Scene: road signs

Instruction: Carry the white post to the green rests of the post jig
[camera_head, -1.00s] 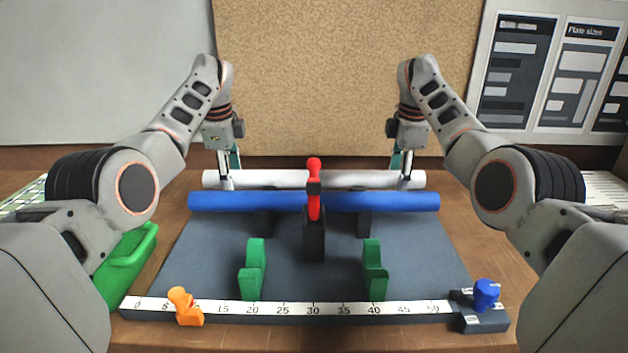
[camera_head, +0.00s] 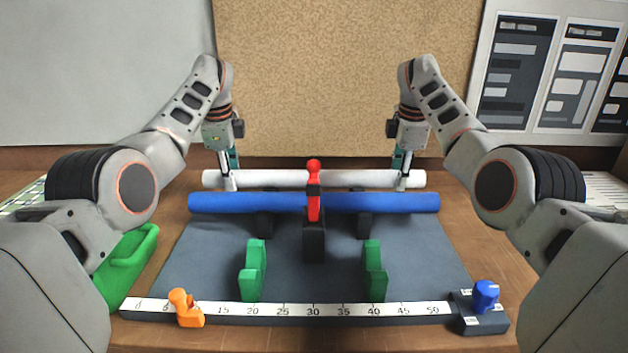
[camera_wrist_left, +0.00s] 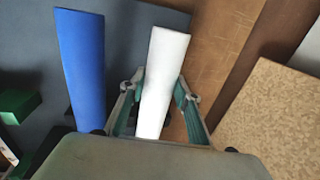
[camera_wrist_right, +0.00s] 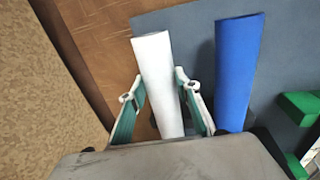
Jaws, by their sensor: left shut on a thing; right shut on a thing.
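The white post (camera_head: 270,179) lies level across the back of the work area, behind a blue post (camera_head: 255,203). My left gripper (camera_head: 229,181) is shut on the white post near its left end; its two fingers flank the post in the left wrist view (camera_wrist_left: 158,100). My right gripper (camera_head: 403,181) is shut on it near its right end, as the right wrist view (camera_wrist_right: 165,105) also shows. The green rests, left (camera_head: 252,270) and right (camera_head: 375,271), stand empty on the grey mat in front. What supports the white post from below is hidden.
The blue post lies between the white post and the green rests. A black stand with a red clamp (camera_head: 314,185) rises at the middle. A scale strip (camera_head: 345,309) with an orange slider (camera_head: 185,307) and a blue knob (camera_head: 486,295) runs along the front. A green bin (camera_head: 125,270) is at left.

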